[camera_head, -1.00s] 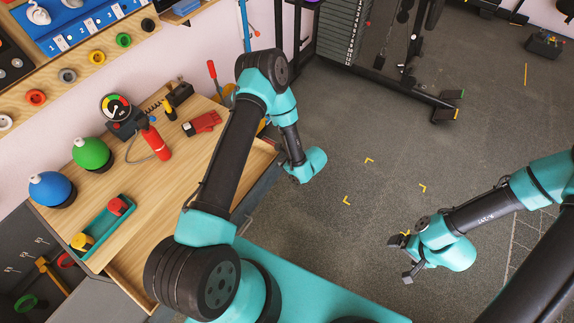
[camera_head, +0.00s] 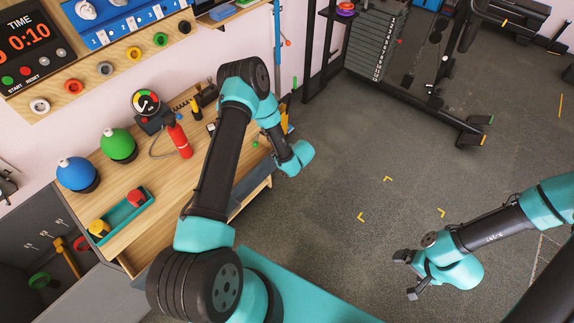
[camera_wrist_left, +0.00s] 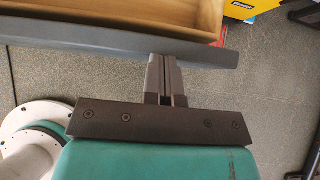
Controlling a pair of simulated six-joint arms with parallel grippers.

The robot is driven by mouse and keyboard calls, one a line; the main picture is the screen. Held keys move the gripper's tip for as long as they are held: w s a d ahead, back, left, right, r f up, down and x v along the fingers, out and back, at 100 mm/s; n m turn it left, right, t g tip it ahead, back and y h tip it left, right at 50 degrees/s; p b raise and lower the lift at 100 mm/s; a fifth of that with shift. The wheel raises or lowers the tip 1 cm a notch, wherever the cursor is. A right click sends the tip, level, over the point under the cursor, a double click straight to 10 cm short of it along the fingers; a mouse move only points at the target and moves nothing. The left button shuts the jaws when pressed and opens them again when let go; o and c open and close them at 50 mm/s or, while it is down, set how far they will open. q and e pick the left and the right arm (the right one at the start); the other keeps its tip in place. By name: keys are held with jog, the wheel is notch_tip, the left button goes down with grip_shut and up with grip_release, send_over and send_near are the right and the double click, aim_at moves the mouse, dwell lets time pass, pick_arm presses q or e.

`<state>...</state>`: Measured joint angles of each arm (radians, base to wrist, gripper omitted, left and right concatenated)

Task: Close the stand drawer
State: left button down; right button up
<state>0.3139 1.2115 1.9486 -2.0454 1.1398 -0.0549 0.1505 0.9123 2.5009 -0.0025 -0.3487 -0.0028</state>
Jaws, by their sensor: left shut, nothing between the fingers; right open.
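The stand (camera_head: 170,185) has a light wooden top and stands left of centre in the head view. In the left wrist view, the wooden inside of its drawer (camera_wrist_left: 120,12) shows behind a long grey front panel (camera_wrist_left: 90,42), so the drawer is at least partly open. My left gripper (camera_wrist_left: 164,72) is shut and empty, with its tips right at the outer face of that panel; I cannot tell whether they touch. In the head view its fingers are hidden by my left arm. My right gripper (camera_head: 405,273) is open and empty over the floor, well right of the stand.
A grey cabinet (camera_head: 40,238) is at the left. A weight machine (camera_head: 385,50) stands at the back. The floor between my grippers is clear.

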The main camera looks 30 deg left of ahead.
pick_arm(q)
jog(key=a, duration=0.2)
jog(key=w+a, duration=0.1)
jog(key=a, duration=0.1)
jog(key=shift+a, duration=0.25)
jog(key=shift+s+d, duration=0.1)
jog(key=shift+d, duration=0.35)
jog(key=d+f+v, duration=0.1)
jog(key=v, duration=1.1)
jog(key=shift+s+d+f, duration=0.2)
jog(key=shift+d+f, duration=0.05)
jog(key=shift+d, duration=0.1)
jog(key=shift+s, duration=0.1)
